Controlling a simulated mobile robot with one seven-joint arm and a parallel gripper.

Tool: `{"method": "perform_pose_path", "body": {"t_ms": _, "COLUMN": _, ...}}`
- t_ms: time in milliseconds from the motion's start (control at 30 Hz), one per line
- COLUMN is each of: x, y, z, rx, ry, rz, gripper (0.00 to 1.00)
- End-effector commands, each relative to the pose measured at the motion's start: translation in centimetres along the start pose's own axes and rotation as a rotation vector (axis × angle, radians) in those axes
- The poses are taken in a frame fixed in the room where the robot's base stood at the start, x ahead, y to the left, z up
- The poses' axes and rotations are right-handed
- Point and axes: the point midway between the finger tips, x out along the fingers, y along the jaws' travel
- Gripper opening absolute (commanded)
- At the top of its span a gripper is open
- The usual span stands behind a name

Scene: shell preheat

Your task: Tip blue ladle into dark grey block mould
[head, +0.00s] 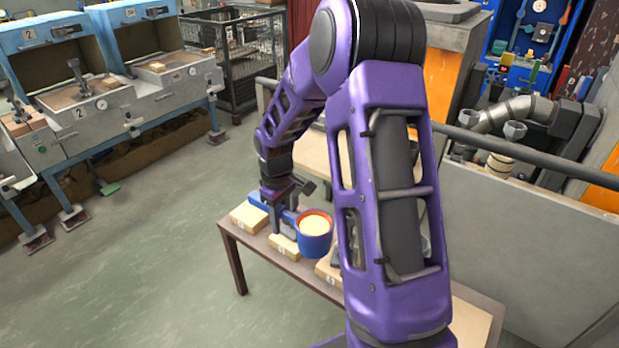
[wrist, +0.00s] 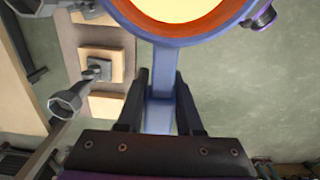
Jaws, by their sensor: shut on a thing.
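The blue ladle (head: 317,244) is held above the table in the head view. Its round cup looks upright, with an orange inner rim and pale cream contents. In the wrist view, the ladle (wrist: 165,58) shows its handle between my two dark fingers and its cup at the top edge. My gripper (head: 284,207) is shut on the handle; it also shows in the wrist view (wrist: 161,84). A grey block shape (wrist: 104,66) sits on a tan plate below and left of the cup. I cannot tell whether it is the dark grey mould. My arm hides part of the table.
The table (head: 232,237) carries several tan numbered plates (head: 249,217). Blue-framed stations (head: 110,106) stand at left, a wire cage (head: 245,55) behind. A grey rail and panel (head: 510,240) lie at right. A grey funnel-like part (wrist: 66,101) is left of my fingers.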

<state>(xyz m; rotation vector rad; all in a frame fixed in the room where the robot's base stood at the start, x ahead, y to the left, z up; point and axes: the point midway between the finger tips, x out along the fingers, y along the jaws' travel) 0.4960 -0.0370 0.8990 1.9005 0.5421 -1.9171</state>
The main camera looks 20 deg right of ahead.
Motion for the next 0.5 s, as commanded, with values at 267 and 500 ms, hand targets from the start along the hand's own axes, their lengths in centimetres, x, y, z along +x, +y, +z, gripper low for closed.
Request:
{"method": "perform_pose_path", "body": {"t_ms": 267, "x": -1.1, "y": 5.5, "z": -1.0, "rx": -0.406, "ry": 0.002, "rz": 0.000, "gripper": 0.00}}
{"method": "perform_pose_path", "body": {"t_ms": 500, "x": -1.9, "y": 10.3, "z": -1.0, "rx": -0.740, "ry": 0.004, "rz": 0.003, "gripper": 0.00}}
